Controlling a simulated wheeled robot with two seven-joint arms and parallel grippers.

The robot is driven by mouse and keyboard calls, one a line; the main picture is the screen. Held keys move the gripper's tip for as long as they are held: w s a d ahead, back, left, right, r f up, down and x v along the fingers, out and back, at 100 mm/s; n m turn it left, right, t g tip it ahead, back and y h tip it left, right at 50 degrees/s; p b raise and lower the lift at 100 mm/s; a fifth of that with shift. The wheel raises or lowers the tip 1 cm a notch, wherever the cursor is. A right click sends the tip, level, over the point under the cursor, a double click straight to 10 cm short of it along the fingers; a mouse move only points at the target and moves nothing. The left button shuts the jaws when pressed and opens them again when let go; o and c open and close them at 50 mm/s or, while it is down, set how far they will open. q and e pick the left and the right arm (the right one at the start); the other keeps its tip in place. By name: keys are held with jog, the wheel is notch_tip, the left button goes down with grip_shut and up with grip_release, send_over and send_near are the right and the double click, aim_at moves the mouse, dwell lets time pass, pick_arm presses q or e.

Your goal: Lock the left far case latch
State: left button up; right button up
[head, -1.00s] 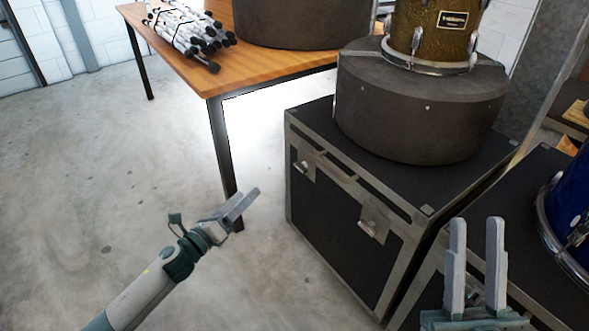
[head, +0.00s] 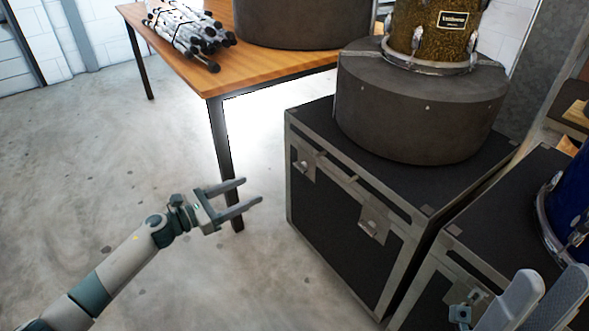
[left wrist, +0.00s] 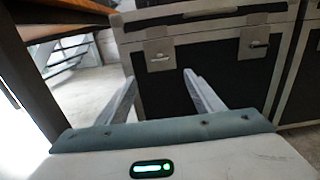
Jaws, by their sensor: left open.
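A black case (head: 335,225) with metal edges has two latches on its front, just under the lid seam. The far latch (head: 303,164) is at left, the near latch (head: 372,227) at right. In the left wrist view the latches are at left (left wrist: 159,58) and right (left wrist: 258,45); I cannot tell whether either is locked. My left gripper (head: 251,191) is open and empty, left of the case front and apart from it. Its fingers (left wrist: 160,95) point at the case in the left wrist view. My right gripper (head: 550,281) is at the lower right, fingers apart, nothing between them.
A dark round case (head: 420,115) with a gold drum (head: 432,35) stands on the black case. A second case (head: 510,215) with a blue drum (head: 563,215) is at right. A wooden table (head: 270,70) stands behind, its leg (head: 222,150) near my left gripper. Floor at left is clear.

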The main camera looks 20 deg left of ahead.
aim_at(298, 168)
pick_arm(q)
jog(key=b+x, duration=0.2)
jog(key=x, duration=1.5)
jog(key=shift+w+d, duration=0.1)
jog(key=c, duration=1)
